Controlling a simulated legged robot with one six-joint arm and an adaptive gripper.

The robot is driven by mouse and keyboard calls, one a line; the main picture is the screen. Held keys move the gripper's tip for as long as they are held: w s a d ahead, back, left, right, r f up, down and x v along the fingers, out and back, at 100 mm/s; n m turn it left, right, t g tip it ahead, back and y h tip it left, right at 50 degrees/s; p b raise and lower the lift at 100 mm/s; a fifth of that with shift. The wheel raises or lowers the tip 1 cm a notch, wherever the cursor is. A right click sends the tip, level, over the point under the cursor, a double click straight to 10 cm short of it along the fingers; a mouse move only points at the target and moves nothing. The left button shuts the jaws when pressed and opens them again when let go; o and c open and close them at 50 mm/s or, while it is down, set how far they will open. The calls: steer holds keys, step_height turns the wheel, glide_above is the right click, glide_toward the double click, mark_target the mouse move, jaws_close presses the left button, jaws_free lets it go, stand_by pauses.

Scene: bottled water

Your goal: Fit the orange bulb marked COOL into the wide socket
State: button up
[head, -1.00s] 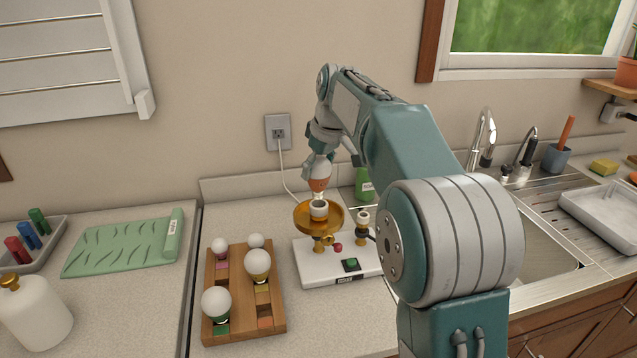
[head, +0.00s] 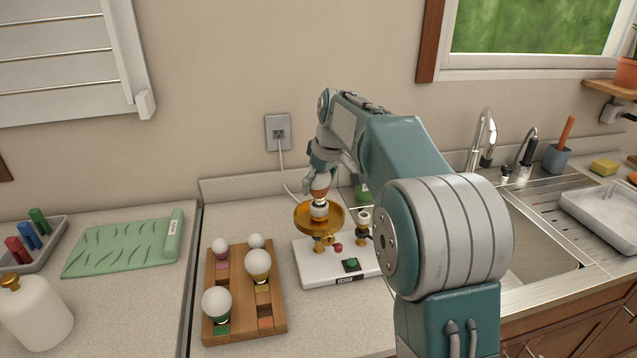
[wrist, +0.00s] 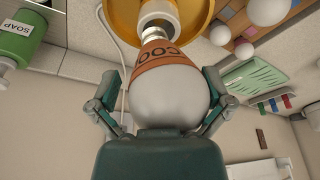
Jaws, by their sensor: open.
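The orange bulb marked COOL (head: 320,191) has a white globe and an orange collar; the lettering shows in the wrist view (wrist: 165,57). It is upright with its metal base down at the wide socket (head: 319,214), which sits in the middle of a gold dish. My gripper (wrist: 160,85) is open, with one finger on each side of the white globe. In the wrist view, the fingers look slightly apart from the glass.
The gold dish (head: 338,217) stands on a white base (head: 315,272) with a green button (head: 351,265). A smaller socket (head: 363,215) is to its right. A wooden tray (head: 244,323) with several other bulbs stands to the left. A green soap bottle (wrist: 25,35) is close by.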

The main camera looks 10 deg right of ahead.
mark_target(330, 180)
steer(key=shift+r, duration=0.1)
steer(key=v, duration=1.1)
steer(key=shift+s+r, duration=0.1)
steer(key=shift+r, duration=0.2)
steer(key=s+a+f+m+t+h, duration=0.15)
steer(key=s+m, duration=0.25)
steer(key=s, duration=1.3)
steer(key=s+f+m+t, duration=0.1)
steer(key=s+f+m, duration=0.1)
steer(key=s+f, duration=1)
steer(key=s, duration=0.3)
steer(key=shift+s+m, duration=0.25)
steer(key=shift+m, duration=0.05)
steer(key=shift+a+f+t, duration=0.1)
steer(key=shift+t, duration=0.15)
